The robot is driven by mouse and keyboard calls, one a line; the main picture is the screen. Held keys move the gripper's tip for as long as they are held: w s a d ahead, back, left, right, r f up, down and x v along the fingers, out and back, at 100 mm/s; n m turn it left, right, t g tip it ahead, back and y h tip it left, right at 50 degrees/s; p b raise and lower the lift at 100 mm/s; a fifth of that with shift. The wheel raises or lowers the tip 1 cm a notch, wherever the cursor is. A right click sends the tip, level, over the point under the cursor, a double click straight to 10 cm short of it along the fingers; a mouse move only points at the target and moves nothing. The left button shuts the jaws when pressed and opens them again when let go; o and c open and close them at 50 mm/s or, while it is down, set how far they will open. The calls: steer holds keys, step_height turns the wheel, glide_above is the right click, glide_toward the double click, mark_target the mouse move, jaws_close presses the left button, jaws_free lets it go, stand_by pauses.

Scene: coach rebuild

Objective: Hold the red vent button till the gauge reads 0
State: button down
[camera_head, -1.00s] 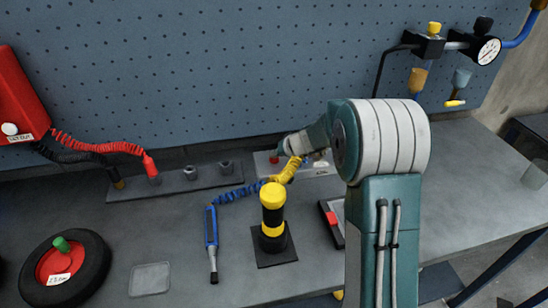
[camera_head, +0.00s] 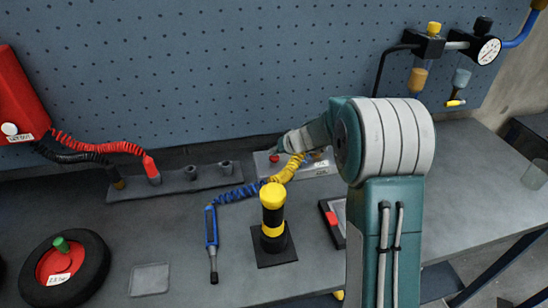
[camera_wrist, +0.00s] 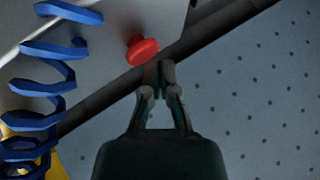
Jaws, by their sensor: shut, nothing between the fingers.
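The red button (camera_head: 274,158) stands on a pale box at the back of the bench, against the pegboard. In the wrist view the red button (camera_wrist: 141,49) shows as a round mushroom head just above and left of my fingertips. My gripper (camera_head: 280,147) is shut and empty beside it; in the wrist view the gripper (camera_wrist: 158,70) has its two fingers together. I cannot tell whether the tips touch the button. A round white gauge (camera_head: 489,51) hangs at the upper right; its reading is too small to tell.
A blue coiled hose (camera_head: 237,194) runs left of a black-and-yellow cylinder (camera_head: 273,218) and also crosses the wrist view's left side. A wheel (camera_head: 98,262) with a white tag lies front left. A grey socket rail (camera_head: 172,185) stands left of the button box.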

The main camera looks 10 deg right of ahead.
mark_target(275, 158)
steer(key=shift+r, duration=0.35)
steer(key=shift+r, duration=2.5)
